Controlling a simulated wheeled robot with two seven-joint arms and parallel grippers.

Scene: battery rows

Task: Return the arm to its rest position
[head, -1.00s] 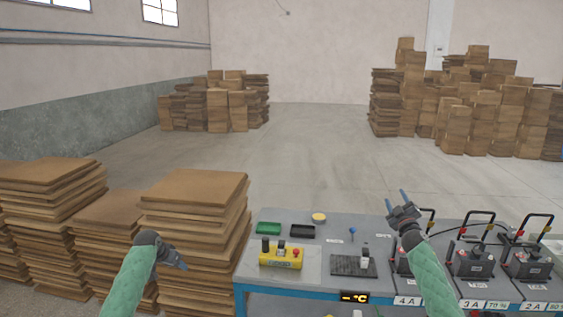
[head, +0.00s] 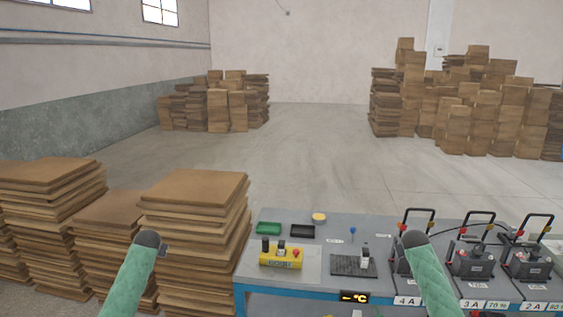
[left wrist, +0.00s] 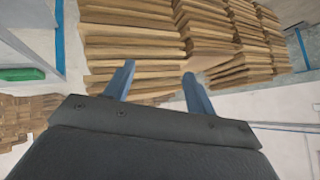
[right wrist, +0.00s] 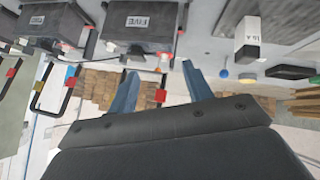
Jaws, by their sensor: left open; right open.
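My left arm rises from the bottom in the head view. Its wrist stands in front of the cardboard stacks, and its fingers are mostly hidden there. In the left wrist view my left gripper (left wrist: 158,85) has two blue fingers apart with nothing between them. My right arm rises in front of the table, its wrist over the batteries, with its fingers hidden in the head view. In the right wrist view my right gripper (right wrist: 160,88) has its blue fingers apart and empty.
Cardboard stacks (head: 195,187) stand at left.

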